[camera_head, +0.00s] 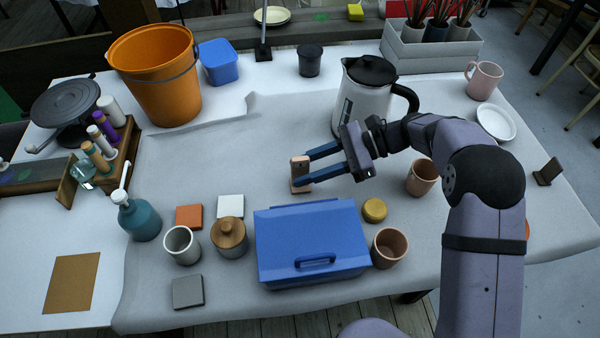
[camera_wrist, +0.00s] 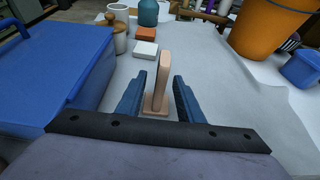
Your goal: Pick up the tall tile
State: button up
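A tall tan tile (camera_head: 299,172) stands upright on a small base on the grey cloth, near the middle of the table. In the wrist view the tall tile (camera_wrist: 163,75) shows edge-on, with its base below it. My gripper (camera_head: 307,169) is open, its two blue fingers reaching left to the tile. In the wrist view my gripper (camera_wrist: 160,82) has one finger on each side of the tile, with visible gaps between. Nothing is held.
A blue box (camera_head: 312,240) stands close in front. A white kettle (camera_head: 362,100) stands behind the fingers. Flat orange (camera_head: 189,217), white (camera_head: 230,206) and grey (camera_head: 188,291) tiles lie to the left, beside a lidded jar (camera_head: 230,238). The cloth left of the tile is clear.

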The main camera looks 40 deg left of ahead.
jog(key=shift+p+x, duration=0.5)
jog(key=shift+x, duration=2.1)
jog(key=shift+r, duration=0.15)
grip_shut()
